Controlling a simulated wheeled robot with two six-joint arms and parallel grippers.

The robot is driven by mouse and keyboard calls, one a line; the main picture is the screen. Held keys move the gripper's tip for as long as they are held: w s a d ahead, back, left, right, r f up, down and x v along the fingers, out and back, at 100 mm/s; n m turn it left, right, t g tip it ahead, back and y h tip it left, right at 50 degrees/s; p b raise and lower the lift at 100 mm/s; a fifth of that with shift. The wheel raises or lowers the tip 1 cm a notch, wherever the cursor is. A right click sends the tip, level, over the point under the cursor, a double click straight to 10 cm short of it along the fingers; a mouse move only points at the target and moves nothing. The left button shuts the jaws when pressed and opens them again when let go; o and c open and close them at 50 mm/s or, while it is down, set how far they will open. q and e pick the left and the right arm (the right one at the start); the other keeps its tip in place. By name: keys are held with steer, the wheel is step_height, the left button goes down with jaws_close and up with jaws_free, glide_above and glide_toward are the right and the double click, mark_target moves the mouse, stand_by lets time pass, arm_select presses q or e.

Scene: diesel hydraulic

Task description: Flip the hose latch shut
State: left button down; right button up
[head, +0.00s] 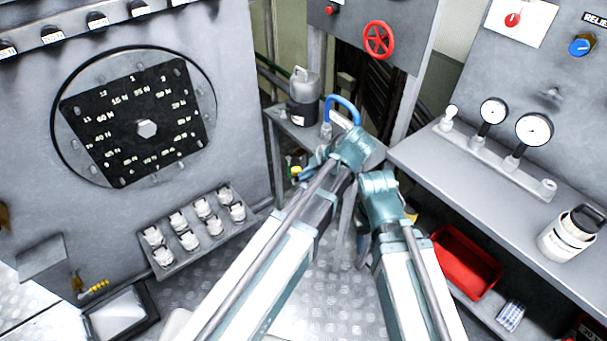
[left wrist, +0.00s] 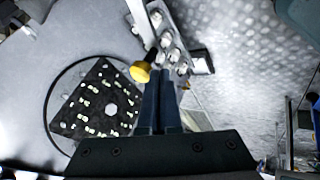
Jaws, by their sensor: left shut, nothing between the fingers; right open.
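My left gripper (left wrist: 160,68) is shut with its two dark blue fingers together and nothing between them. A yellow knob (left wrist: 141,71) sits just left of its fingertips in the left wrist view; I cannot tell whether they touch. In the head view a small yellow part (head: 296,171) shows beside the dark blue end of my left gripper (head: 307,174), partly hidden by my arm. I cannot make out a hose or clearly identify the hose latch. My right arm reaches forward beside the left one, but its gripper is hidden.
A low grey bench (head: 283,121) holds a grey jug (head: 304,98). At right, a long shelf (head: 441,172) carries gauges and a white canister (head: 568,238), above a red bin (head: 466,263).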

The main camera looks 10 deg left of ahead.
arm_select(q)
steer(key=shift+a, duration=0.1)
steer(key=w+a+m+t+h, duration=0.2)
steer(key=w+a+m, duration=0.2)
steer(key=w, duration=0.3)
steer(key=w+a+m+t+h, duration=0.1)
steer(key=w+a+m+t, duration=0.2)
steer(key=w, duration=0.5)
steer(key=w+d+m+h, duration=0.2)
steer(key=w+m, duration=0.3)
steer(key=w, duration=0.7)
steer(key=shift+w+d+m+h, duration=0.3)
steer(key=shift+w, duration=0.05)
steer(key=shift+w+r, duration=0.1)
steer(key=shift+w, duration=0.05)
